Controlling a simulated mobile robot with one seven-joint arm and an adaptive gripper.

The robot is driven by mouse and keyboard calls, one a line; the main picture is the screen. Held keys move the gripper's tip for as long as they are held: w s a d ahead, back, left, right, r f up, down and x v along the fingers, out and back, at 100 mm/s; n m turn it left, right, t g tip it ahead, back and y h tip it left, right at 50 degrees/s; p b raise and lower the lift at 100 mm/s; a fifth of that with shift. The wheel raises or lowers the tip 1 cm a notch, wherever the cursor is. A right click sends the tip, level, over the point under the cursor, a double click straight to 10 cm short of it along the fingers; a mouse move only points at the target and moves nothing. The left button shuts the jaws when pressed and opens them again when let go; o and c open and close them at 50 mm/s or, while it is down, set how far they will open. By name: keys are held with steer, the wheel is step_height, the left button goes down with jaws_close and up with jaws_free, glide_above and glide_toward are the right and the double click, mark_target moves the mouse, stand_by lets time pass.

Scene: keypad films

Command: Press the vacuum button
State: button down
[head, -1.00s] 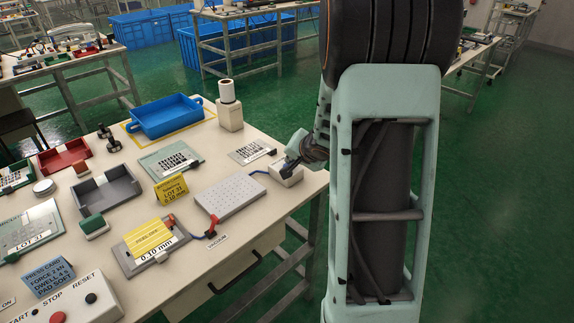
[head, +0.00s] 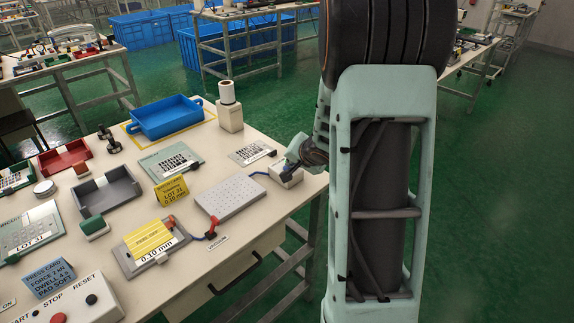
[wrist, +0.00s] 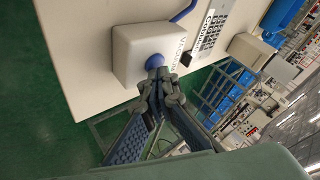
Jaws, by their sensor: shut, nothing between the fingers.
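The vacuum button is a blue round button (wrist: 155,61) on a white box (wrist: 138,50), seen in the wrist view. The box also shows in the head view (head: 291,179) at the table's right edge, with a blue tube running from it. A label beside the button reads as vacuum. My gripper (wrist: 158,74) is shut and empty, its fingertips at the button's lower edge, touching it or very close; I cannot tell whether the button is pressed in.
The floor to the right is clear.

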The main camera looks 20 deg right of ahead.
steer(key=shift+r, duration=0.2)
step_height(320, 180, up, 6)
steer(key=p, duration=0.8)
stand_by(0.5)
